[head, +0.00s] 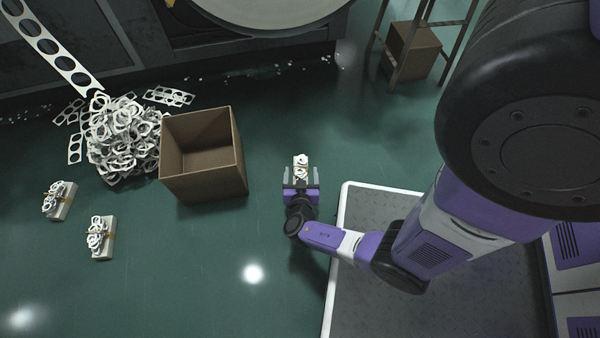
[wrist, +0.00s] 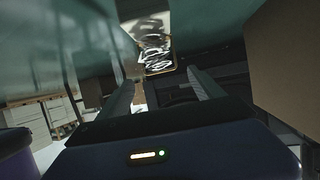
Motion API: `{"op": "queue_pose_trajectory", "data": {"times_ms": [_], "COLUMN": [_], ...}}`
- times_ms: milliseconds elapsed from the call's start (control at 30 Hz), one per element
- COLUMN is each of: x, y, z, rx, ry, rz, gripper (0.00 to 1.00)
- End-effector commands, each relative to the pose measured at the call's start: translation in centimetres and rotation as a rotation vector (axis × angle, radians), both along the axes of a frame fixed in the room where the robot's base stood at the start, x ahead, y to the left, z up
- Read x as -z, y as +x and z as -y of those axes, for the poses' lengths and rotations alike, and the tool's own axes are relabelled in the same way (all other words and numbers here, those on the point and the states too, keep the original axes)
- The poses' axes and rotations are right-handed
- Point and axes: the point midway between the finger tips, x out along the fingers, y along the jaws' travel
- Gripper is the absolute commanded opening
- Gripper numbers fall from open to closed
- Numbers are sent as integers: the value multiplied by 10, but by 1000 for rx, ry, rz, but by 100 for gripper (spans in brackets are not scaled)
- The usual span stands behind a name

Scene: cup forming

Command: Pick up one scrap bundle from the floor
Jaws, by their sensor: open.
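My gripper (head: 301,174) is open, with its two fingers apart. In the head view a scrap bundle (head: 301,161) of pale rings with a brown band shows between and just past the fingertips. The wrist view shows this bundle (wrist: 155,52) beyond the open fingertips (wrist: 160,78), not clasped. Its height against the gripper is hard to tell. Two more scrap bundles lie on the green floor at the left, one farther out (head: 60,201) and one nearer (head: 100,237).
An open cardboard box (head: 203,180) stands left of my gripper. Behind it is a loose heap of scrap rings (head: 120,140) with punched strips (head: 168,96). A brown box (head: 412,52) sits in a stand at the upper right. Floor in front of the cardboard box is clear.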

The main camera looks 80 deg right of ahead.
Motion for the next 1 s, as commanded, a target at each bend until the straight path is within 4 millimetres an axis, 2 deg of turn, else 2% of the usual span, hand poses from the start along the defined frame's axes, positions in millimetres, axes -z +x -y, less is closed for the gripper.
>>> {"op": "queue_pose_trajectory", "data": {"times_ms": [100, 300, 600, 900, 967, 1000], "x": [11, 19, 19, 19, 19, 19], "y": [4, 9, 9, 9, 9, 10], "z": [16, 37, 40, 40, 40, 40], "rx": [4, 2, 0, 0, 0, 0], "ry": [-1, 0, 1, 1, 1, 0], "rz": [0, -1, -1, -1, -1, -1], "gripper": [76, 76, 76, 17, 6, 4]}}
